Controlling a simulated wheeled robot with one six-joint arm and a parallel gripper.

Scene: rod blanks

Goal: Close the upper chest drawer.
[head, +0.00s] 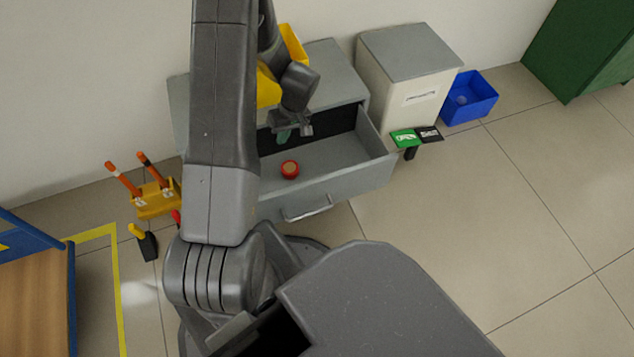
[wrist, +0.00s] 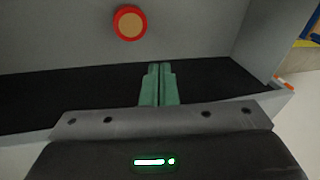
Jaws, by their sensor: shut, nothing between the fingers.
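The grey chest (head: 338,66) stands against the wall, partly hidden behind my arm. Its upper drawer (head: 350,181) is pulled well out, with a bar handle (head: 307,208) on its front. A round red thing with a tan top (head: 290,169) lies on the drawer floor; it also shows in the wrist view (wrist: 129,23). My gripper (head: 286,137) is over the rear part of the open drawer, near the dark opening. In the wrist view its green fingers (wrist: 159,72) are together with nothing between them. I cannot tell whether they touch the drawer.
Right of the chest stand a grey-topped cabinet (head: 406,52), green and black cards (head: 405,138) and a blue bin (head: 468,97). A yellow holder with orange-handled tools (head: 155,199) is at left, near a wooden-topped blue table (head: 35,300). Floor in front and right is clear.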

